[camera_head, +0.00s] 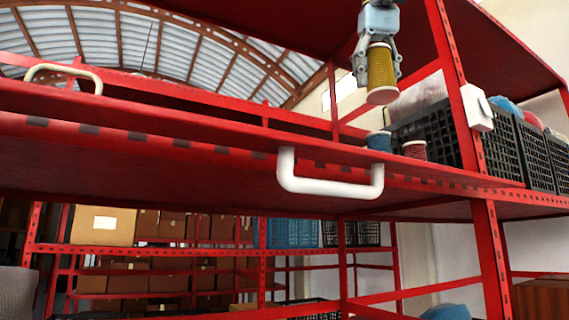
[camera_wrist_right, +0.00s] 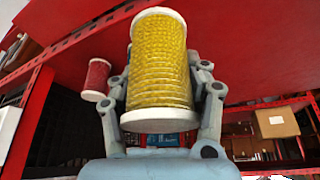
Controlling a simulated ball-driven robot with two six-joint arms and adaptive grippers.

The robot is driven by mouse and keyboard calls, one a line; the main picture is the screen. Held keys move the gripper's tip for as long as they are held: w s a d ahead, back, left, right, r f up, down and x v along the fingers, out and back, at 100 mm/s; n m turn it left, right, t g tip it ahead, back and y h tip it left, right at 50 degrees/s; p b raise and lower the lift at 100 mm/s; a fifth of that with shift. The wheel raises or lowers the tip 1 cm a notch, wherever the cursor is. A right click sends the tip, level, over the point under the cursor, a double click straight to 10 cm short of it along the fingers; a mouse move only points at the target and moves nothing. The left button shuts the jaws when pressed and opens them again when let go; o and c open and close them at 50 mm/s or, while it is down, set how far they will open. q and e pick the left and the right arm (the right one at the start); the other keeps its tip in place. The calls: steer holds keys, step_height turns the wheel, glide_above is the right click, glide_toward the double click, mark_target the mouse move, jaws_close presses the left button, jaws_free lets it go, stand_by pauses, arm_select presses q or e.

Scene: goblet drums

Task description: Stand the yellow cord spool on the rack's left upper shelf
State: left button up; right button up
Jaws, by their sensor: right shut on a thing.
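The yellow cord spool (camera_head: 381,68) has pale end discs and is held in the air, nearly upright. My right gripper (camera_head: 379,65) comes down from the top of the head view and is shut on it. In the right wrist view the yellow spool (camera_wrist_right: 160,65) sits between the two grey fingers. The red rack's upper shelf (camera_head: 220,155) runs across the head view, below and left of the spool. The spool hangs clear above the shelf's right part. My left gripper is not in view.
A blue spool (camera_head: 379,141) and a red spool (camera_head: 415,150) stand on the shelf below the held spool. Black crates (camera_head: 430,137) are to the right, beside a red post (camera_head: 460,90). The shelf's left stretch looks clear.

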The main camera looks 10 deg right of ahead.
steer(key=w+a+f+p, duration=0.1)
steer(key=w+f+p, duration=0.1)
steer(key=w, duration=0.1)
steer(key=w+a+f+p, duration=0.2)
steer(key=w, duration=0.2)
steer(key=w+a+f+p, duration=0.2)
steer(key=w+p, duration=0.1)
steer(key=w, duration=0.1)
steer(key=shift+f, duration=0.4)
steer(key=shift+s+f+b, duration=0.1)
steer(key=shift+f+b, duration=0.2)
steer(key=shift+f, duration=0.95)
step_height(320, 180, down, 2)
steer(key=shift+b, duration=0.5)
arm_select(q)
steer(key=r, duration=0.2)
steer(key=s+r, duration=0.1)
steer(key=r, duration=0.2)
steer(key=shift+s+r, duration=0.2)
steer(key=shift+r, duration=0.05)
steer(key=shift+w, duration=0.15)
